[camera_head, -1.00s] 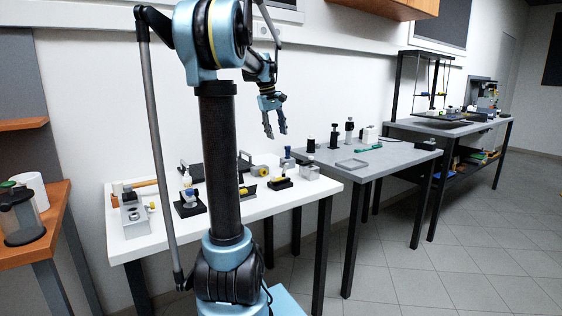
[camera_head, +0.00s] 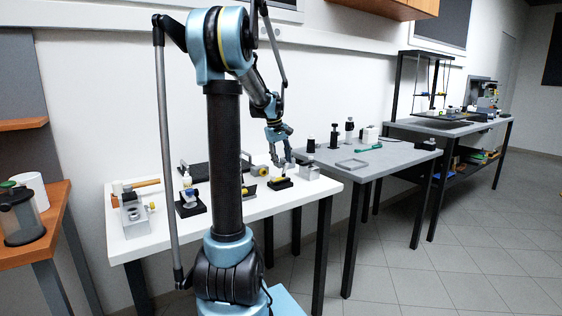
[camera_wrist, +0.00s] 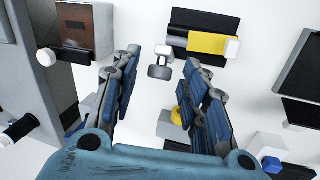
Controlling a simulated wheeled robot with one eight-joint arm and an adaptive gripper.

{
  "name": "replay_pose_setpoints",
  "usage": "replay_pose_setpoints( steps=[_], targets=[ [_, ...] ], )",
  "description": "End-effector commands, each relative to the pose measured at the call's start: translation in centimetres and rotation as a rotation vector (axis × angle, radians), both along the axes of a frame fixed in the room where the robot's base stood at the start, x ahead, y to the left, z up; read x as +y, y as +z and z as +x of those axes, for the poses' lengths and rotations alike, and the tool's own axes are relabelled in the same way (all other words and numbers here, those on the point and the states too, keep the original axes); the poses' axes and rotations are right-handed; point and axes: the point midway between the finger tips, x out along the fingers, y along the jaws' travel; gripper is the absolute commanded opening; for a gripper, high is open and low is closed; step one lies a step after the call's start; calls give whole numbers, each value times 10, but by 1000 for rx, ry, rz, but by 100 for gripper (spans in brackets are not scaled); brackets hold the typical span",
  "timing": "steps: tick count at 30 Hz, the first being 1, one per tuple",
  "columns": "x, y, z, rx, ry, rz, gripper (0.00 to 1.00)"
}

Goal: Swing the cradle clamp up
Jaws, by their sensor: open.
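A dark block with a yellow bar and white end knob (camera_wrist: 205,42) lies ahead of my gripper in the wrist view. No contact is visible. The gripper (camera_head: 282,163) also shows above the white table in the head view.
A grey block with a brown face (camera_wrist: 85,28) stands at upper left in the wrist view. A yellow part (camera_wrist: 176,117) is partly hidden behind the right finger. The white table (camera_head: 160,237) holds several other fixtures; a grey table (camera_head: 370,165) stands to the right.

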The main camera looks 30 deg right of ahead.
Motion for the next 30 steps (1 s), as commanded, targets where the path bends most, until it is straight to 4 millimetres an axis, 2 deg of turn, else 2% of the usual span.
replay_pose_setpoints(
  steps=[6,11,12,23,30],
  targets=[
    [0,0,0,0,0,0,39],
    [0,0,0,0,0,0,2],
    [0,0,0,0,0,0,0],
    [1,0,4,36,2,-1,0],
    [1,-1,15,171,3,-13,0]
  ],
)
